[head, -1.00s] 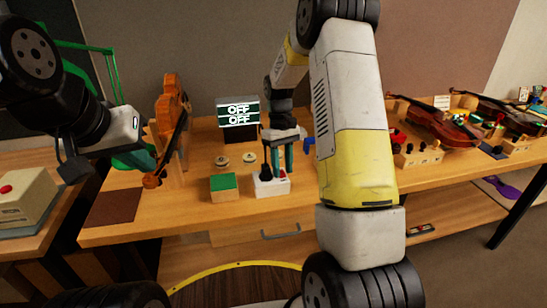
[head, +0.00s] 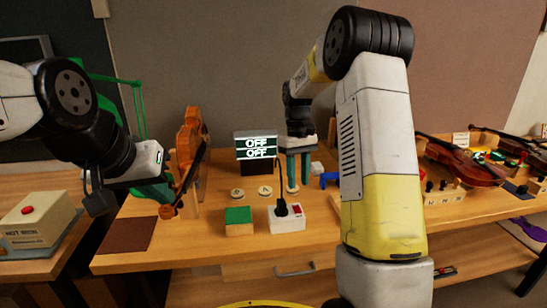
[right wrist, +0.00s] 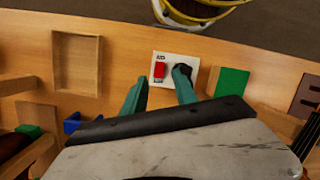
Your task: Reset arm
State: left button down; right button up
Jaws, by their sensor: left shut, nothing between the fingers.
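My left gripper (head: 160,192) is shut and empty, beside the scroll end of an upright orange violin (head: 192,155); I cannot tell whether they touch. My right gripper (head: 297,172) is open, its two teal fingers apart with nothing between them. It hangs above the bench, behind the white socket block (head: 288,223) in the head view. The right wrist view shows its fingers (right wrist: 160,92) reaching toward the same block (right wrist: 173,58). A black plug (head: 281,207) stands in the block beside a red switch (head: 296,210).
A green-topped block (head: 239,221) and two small round discs (head: 251,192) are on the bench. A display reading OFF twice (head: 256,146) stands behind. A brown mat (head: 127,235) lies at left. Violins (head: 462,158) are at right. A beige box with a red button (head: 36,218) is at far left.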

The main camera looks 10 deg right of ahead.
jog(key=s+r+m+t+y, duration=0.15)
jog(key=s+r+t, duration=0.25)
jog(key=s+r, duration=0.7)
jog(key=s+a+r+m+t, duration=0.2)
jog(key=s+t, duration=0.3)
jog(key=s, duration=0.9)
jog(key=shift+r+m+y, duration=0.35)
jog(key=shift+r, duration=0.35)
jog(key=shift+a, duration=0.1)
